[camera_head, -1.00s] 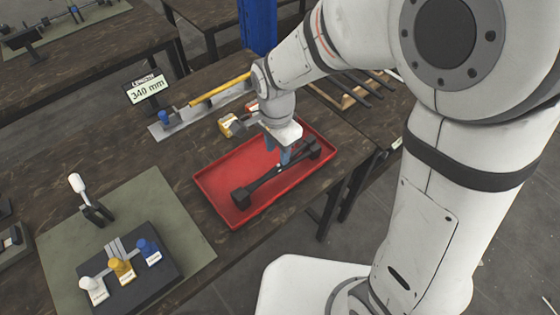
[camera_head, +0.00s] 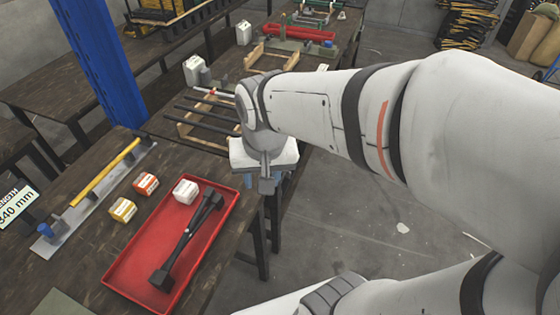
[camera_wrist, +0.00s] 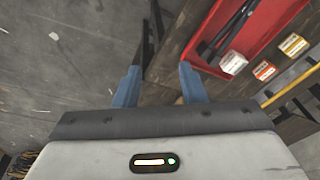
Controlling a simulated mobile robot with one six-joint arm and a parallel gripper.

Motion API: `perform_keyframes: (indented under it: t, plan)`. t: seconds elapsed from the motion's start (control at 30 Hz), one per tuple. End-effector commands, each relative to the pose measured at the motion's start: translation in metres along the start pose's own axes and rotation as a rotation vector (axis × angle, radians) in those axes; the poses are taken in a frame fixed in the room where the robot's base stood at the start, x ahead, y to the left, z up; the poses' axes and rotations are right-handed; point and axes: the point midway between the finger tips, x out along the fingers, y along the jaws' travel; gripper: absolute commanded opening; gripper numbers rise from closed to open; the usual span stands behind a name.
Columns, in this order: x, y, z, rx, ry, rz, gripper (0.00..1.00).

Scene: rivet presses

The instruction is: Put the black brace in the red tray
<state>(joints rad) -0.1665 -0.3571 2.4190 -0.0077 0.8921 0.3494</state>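The black brace (camera_head: 186,242) lies inside the red tray (camera_head: 125,267), set at a slant along its length. The tray is on the dark wooden table. In the head view my gripper (camera_head: 268,183) is to the right of the tray, beyond the table edge, apart from the brace.
A yellow rod (camera_head: 104,172) rests on a metal fixture. A wooden rack with dark bars (camera_head: 207,117) stands farther back. Open floor (camera_head: 350,225) lies right of the table.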

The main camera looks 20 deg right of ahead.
Motion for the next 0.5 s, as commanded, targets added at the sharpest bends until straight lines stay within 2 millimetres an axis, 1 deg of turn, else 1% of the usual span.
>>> perform_keyframes:
  t: [0.03, 0.1, 0.23, 0.3, 0.5]
  plan:
    - [-0.006, 0.016, 0.006, -0.034, 0.025, 0.002, 0.37]
    - [-0.011, 0.030, 0.013, -0.093, 0.047, 0.009, 0.37]
    - [-0.015, 0.047, 0.021, -0.161, 0.068, 0.019, 0.37]
    - [-0.015, 0.052, 0.022, -0.174, 0.071, 0.022, 0.37]
    - [-0.015, 0.051, 0.022, -0.181, 0.071, 0.022, 0.37]
